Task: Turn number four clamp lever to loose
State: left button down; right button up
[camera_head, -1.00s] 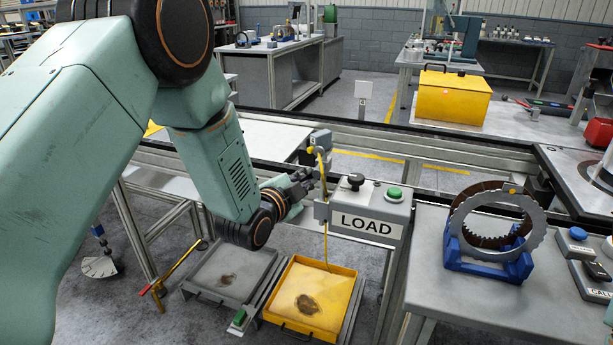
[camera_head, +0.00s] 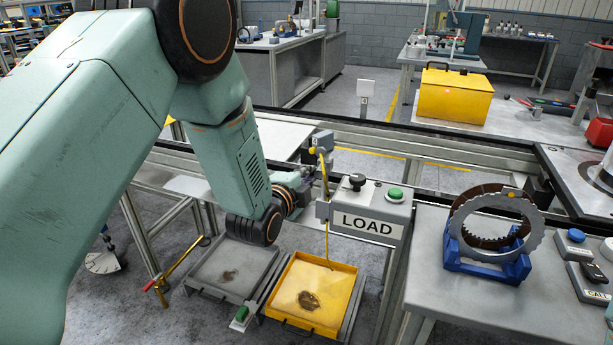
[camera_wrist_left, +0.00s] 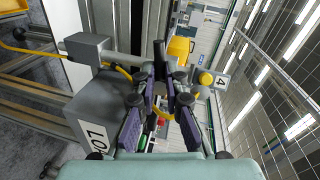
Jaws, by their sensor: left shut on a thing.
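My left gripper (camera_head: 308,176) reaches to the grey post beside the LOAD box (camera_head: 368,208), its fingers partly hidden by my wrist. In the left wrist view, its dark purple finger pads (camera_wrist_left: 158,108) stand either side of a dark upright bar (camera_wrist_left: 159,62), which looks like the clamp lever. The gripper is shut on it, though the contact is hard to see. A plate marked 4 (camera_wrist_left: 222,80) stands right of the fingers, next to a yellow knob (camera_wrist_left: 206,78). The lever's loose or tight marking is not readable. My right gripper is not in view.
A grey block (camera_head: 322,140) with a hanging yellow cable (camera_head: 326,180) is close to the fingers. The LOAD box carries a black knob (camera_head: 356,181) and green button (camera_head: 394,194). A yellow tray (camera_head: 333,326) and a grey tray (camera_head: 228,291) lie below. A toothed ring (camera_head: 455,222) stands right.

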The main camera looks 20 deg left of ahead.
pick_arm(q)
jog(key=c, duration=1.4)
grip_release()
jog(key=d+v, duration=0.1)
jog(key=v, duration=1.1)
jog(key=shift+a, duration=0.4)
jog(key=shift+r, duration=0.1)
